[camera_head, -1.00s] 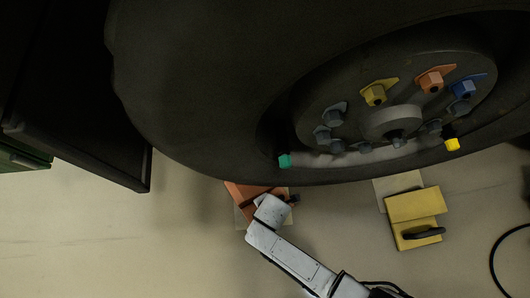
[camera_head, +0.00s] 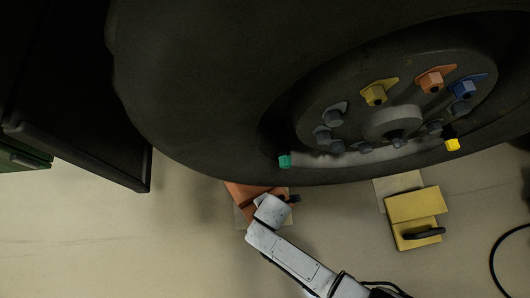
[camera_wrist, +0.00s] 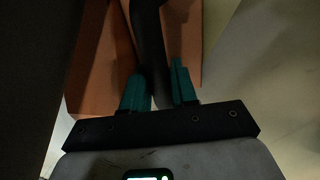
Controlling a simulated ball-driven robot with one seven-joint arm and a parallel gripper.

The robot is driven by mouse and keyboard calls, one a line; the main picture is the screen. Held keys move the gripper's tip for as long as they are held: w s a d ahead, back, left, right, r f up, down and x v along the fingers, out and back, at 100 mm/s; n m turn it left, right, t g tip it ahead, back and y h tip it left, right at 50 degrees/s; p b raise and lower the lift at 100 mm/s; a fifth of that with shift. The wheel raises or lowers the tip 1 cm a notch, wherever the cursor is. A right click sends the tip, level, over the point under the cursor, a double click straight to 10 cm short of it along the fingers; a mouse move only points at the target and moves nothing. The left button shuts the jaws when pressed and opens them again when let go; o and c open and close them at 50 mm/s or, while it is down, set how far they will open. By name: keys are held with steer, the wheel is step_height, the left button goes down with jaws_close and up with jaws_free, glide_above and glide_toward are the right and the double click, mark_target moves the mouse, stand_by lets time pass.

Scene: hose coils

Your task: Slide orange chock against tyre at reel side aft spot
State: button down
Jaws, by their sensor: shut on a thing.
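The orange chock (camera_head: 241,190) lies on the floor at the lower edge of the big dark tyre (camera_head: 190,120), partly hidden under my arm. From the head view I cannot tell whether it touches the tyre. A pale floor patch (camera_head: 240,216) shows partly beneath it. In the wrist view the orange chock (camera_wrist: 97,78) fills the space ahead, with a dark handle (camera_wrist: 148,50) running up its middle. My gripper (camera_wrist: 160,90) has teal fingers on both sides of this handle and is shut on it.
A yellow chock (camera_head: 412,207) with a dark handle stands to the right, beside another pale patch (camera_head: 388,188). A black hose (camera_head: 495,255) lies at the far right. A dark cabinet-like body (camera_head: 80,130) stands at the left. The floor at lower left is clear.

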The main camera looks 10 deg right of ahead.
steer(key=c, duration=0.8)
jaws_free()
step_height(320, 180, up, 11)
steer(key=s+p, duration=0.2)
steer(key=p, duration=0.5)
steer(key=shift+d+f, duration=0.2)
steer(key=shift+d, duration=0.25)
